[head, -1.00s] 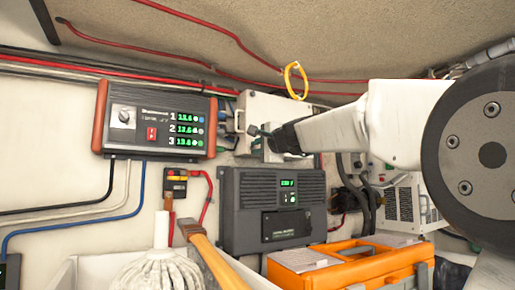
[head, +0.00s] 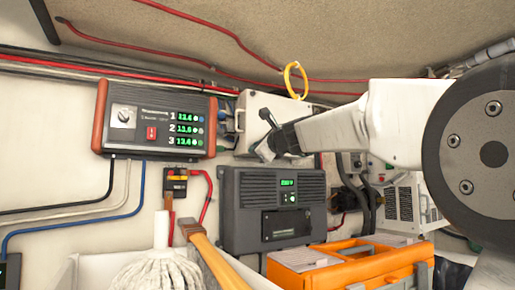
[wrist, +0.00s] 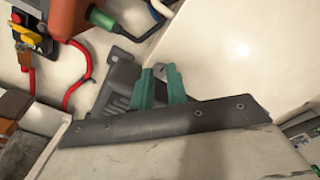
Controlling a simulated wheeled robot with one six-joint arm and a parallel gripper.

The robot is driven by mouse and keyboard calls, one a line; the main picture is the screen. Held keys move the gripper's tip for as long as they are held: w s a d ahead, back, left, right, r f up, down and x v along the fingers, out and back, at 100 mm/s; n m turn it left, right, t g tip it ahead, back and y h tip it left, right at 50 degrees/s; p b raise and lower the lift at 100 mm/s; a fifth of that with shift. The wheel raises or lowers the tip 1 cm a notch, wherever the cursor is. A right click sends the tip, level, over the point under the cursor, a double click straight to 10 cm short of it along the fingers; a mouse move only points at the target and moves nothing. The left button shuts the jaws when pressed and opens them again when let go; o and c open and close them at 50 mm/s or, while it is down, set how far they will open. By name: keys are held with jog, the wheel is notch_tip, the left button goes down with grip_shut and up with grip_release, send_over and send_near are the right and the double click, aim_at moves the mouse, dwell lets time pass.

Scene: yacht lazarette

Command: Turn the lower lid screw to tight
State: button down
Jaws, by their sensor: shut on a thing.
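The pale junction box (head: 262,102) is fixed to the wall right of the charger panel. My gripper (head: 265,134) is at the lower front of this box, reaching in from the right. In the wrist view its two green fingertips (wrist: 160,76) are close together near a pale flat face (wrist: 235,50). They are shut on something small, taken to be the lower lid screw. The screw itself is hidden by the fingers, so its turn and tightness cannot be seen.
The charger panel (head: 155,118) is close to the left. A dark grey unit (head: 270,210) is just below my gripper. A yellow ring (head: 295,80) hangs above the box. An orange toolbox (head: 345,262), a mop (head: 158,272) and a wooden handle (head: 212,258) are lower down.

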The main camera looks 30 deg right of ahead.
jog(key=shift+f, duration=0.1)
dwell(0.3)
jog(key=c, duration=1.4)
grip_release()
jog(key=shift+o, duration=0.2)
jog(key=s, duration=0.7)
jog(key=shift+s, duration=0.4)
jog(key=shift+a, duration=0.1)
